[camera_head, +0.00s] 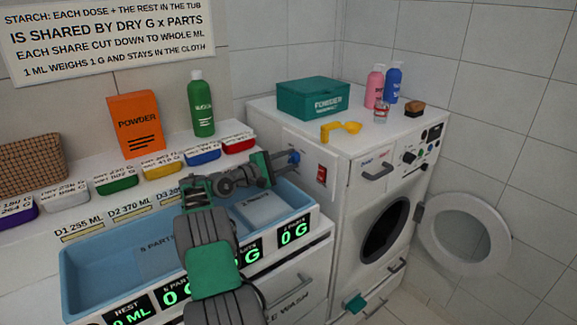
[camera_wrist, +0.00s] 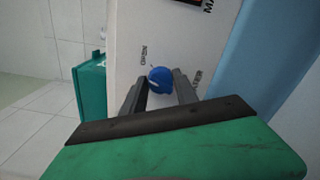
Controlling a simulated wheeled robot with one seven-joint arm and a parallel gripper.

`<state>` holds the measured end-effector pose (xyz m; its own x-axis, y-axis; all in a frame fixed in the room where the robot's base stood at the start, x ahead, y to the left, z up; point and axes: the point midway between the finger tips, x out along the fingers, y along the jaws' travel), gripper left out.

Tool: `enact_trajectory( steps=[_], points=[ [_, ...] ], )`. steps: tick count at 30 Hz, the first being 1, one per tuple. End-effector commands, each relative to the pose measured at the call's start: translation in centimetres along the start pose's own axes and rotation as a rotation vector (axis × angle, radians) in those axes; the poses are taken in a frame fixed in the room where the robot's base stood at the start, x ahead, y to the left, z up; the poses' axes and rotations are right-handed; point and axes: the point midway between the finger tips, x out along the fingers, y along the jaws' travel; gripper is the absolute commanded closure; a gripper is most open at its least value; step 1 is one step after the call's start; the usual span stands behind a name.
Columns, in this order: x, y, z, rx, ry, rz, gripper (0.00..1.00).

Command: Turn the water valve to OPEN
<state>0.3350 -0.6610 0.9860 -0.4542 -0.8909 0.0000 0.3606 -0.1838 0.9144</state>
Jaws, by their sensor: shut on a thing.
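The blue water valve knob (camera_head: 294,158) sits on the side panel of the washing machine, above the right end of the blue tub. My gripper (camera_head: 271,168) reaches over the tub to it. In the wrist view the blue knob (camera_wrist: 160,80) is between the two dark fingertips of my gripper (camera_wrist: 161,88), which are shut on it. A pale pointer mark shows on the knob's left part. The word OPEN (camera_wrist: 144,56) is printed on the panel just above and left of the knob. Another label beside the right finger is partly hidden.
A red switch (camera_head: 321,175) is on the same panel, right of the valve. The blue tub (camera_head: 110,235) lies under my arm. Colored labeled boxes, an orange powder box (camera_head: 136,125) and a green bottle (camera_head: 202,105) line the back ledge. The washer door (camera_head: 465,237) hangs open at right.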

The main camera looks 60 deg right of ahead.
Motion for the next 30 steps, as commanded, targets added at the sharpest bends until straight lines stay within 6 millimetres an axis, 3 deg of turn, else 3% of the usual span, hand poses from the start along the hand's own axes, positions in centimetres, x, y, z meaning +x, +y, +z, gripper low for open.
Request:
enact_trajectory(
  steps=[15, 30],
  points=[
    [0.01, -0.33, -0.04, 0.361, -0.002, -0.001, 1.00],
    [0.01, -0.31, -0.03, 0.432, -0.002, -0.002, 1.00]
  ],
)
